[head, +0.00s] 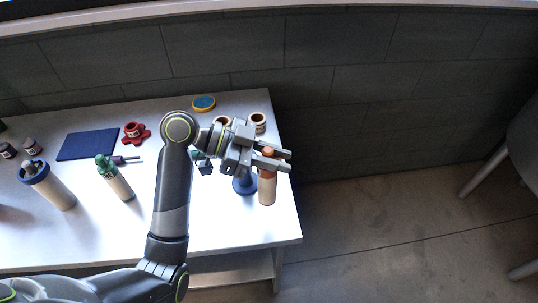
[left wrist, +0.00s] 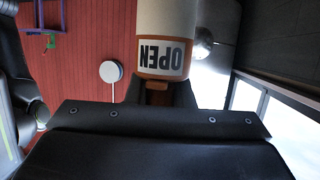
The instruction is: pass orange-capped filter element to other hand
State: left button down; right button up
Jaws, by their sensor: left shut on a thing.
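The orange-capped filter element (head: 267,190) has a pale tan body and an orange cap. My left gripper (head: 283,161) is shut on its cap end, and the body hangs below the fingers over the right side of the table. In the left wrist view the element (left wrist: 166,18) shows its pale body, an orange band and a label reading OPEN upside down, between the jaws. I cannot tell the exact gap between its lower end and the table. My right gripper is not in view.
A blue-footed object (head: 243,187) stands just behind the element. A green-topped cylinder (head: 119,186), a blue-topped cylinder (head: 55,190), a red knob (head: 135,132) and a dark blue mat (head: 88,145) are on the white table (head: 105,235). Open floor lies right of the table.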

pick_arm(q)
jog(key=shift+w+f, duration=0.1)
jog(key=shift+f, duration=0.05)
jog(key=shift+s+a+m+g+y, duration=0.15)
jog(key=shift+a+m+g, duration=0.35)
jog(key=shift+m+g, duration=0.4)
jog(key=shift+s+a+m+g+y, duration=0.2)
jog(key=shift+a+m+g, duration=0.25)
jog(key=shift+m+g, duration=0.4)
jog(key=shift+s+a+m+g+y, duration=0.15)
jog(key=shift+a+m+g, duration=0.45)
jog(key=shift+g, duration=0.45)
jog(key=shift+w+a+f+n+t, duration=0.1)
jog(key=shift+a+f+n+t, duration=0.1)
jog(key=shift+f+n+t, duration=0.1)
jog(key=s+a+f+n+t+y, duration=0.1)
jog(key=s+a+n+t, duration=0.2)
jog(key=a+n+t, duration=0.8)
jog(key=a+t, duration=0.2)
jog(key=a, duration=0.1)
jog(key=shift+f+y, duration=0.15)
jog(key=shift+y, duration=0.15)
